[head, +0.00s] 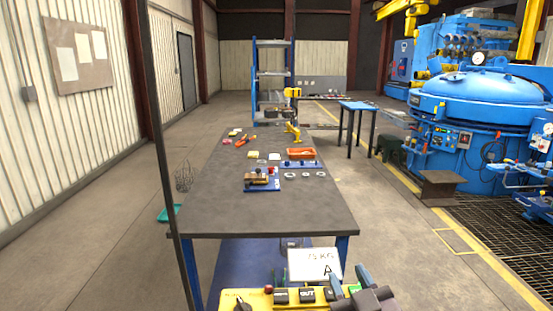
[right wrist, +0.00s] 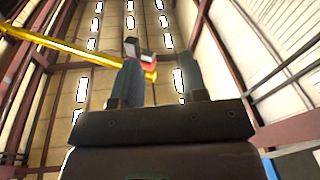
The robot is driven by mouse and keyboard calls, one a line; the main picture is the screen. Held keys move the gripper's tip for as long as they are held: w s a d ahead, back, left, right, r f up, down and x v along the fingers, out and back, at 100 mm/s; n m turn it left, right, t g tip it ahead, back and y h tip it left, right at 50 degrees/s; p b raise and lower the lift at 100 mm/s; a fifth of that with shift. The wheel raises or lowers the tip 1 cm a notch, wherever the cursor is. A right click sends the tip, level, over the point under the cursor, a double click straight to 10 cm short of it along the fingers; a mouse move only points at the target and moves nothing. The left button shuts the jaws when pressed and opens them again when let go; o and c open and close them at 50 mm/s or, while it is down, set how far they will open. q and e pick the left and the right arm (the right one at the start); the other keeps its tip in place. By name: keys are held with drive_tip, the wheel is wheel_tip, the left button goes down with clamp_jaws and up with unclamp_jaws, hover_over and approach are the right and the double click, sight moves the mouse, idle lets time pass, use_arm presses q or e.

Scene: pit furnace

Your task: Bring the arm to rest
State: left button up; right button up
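My right gripper (head: 350,279) is at the bottom of the head view, in front of the near edge of the workbench (head: 260,218). Its two dark fingers stand apart with nothing seen held between them. In the right wrist view the gripper (right wrist: 160,80) points up at the ceiling, its fingers apart. My left gripper is in neither view.
A yellow control panel (head: 262,298) with buttons and a white card (head: 314,264) are close to my right gripper. A dark upright pole (head: 165,150) crosses the left side. Small parts and an orange tray (head: 301,154) lie on the bench. A blue furnace (head: 480,120) stands right.

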drive_tip(key=s+d+f+m+g+h, duration=0.2)
drive_tip(key=s+d+f+g, duration=0.25)
drive_tip(key=f, duration=0.35)
drive_tip(key=s+d+f+m+g+h, duration=0.2)
drive_tip(key=s+d+f+g+h, duration=0.1)
drive_tip(key=s+d+f+g, duration=0.55)
drive_tip(key=s+f, duration=0.2)
drive_tip(key=s, duration=0.2)
drive_tip(key=s+d+f+g, duration=0.2)
drive_tip(key=s+f+g, duration=0.15)
drive_tip(key=s, duration=0.35)
drive_tip(key=w+f+t+y, duration=0.1)
drive_tip(key=w+f+t, duration=0.6)
drive_tip(key=f, duration=0.4)
drive_tip(key=shift+w+d+t, duration=0.15)
drive_tip(key=shift+w+t, duration=0.05)
drive_tip(key=shift+t, duration=0.65)
